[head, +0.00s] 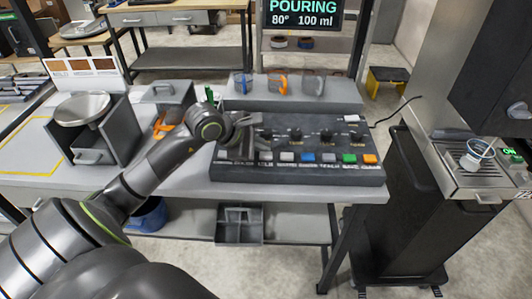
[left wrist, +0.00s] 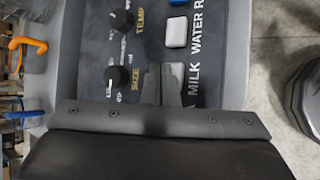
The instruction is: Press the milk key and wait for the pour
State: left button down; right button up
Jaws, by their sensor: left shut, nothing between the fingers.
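The dark control panel (head: 300,172) on the counter has a row of coloured keys along its front. The milk key (left wrist: 178,72) is pale and sits beside the MILK label in the left wrist view, partly hidden by my fingers. My left gripper (left wrist: 168,88) is shut and empty, with its tips at the milk key; I cannot tell whether they touch it. It also shows over the panel's left part in the head view (head: 258,134). The display (head: 304,12) reads POURING, 80° and 100 ml. My right gripper is out of view.
A pale cup (head: 474,160) stands on the drip tray of the machine (head: 480,182) at right. Blue, orange and grey mugs (head: 277,84) stand on the shelf behind the panel. SIZE and TEMP dials (left wrist: 118,77) rise close to my fingers. A grey box (head: 103,130) stands left.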

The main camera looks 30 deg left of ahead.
aim_at(262, 156)
pick_arm(q)
jog(key=shift+r, duration=0.25)
jog(key=shift+r+p, duration=1.25)
jog(key=shift+r, duration=1.25)
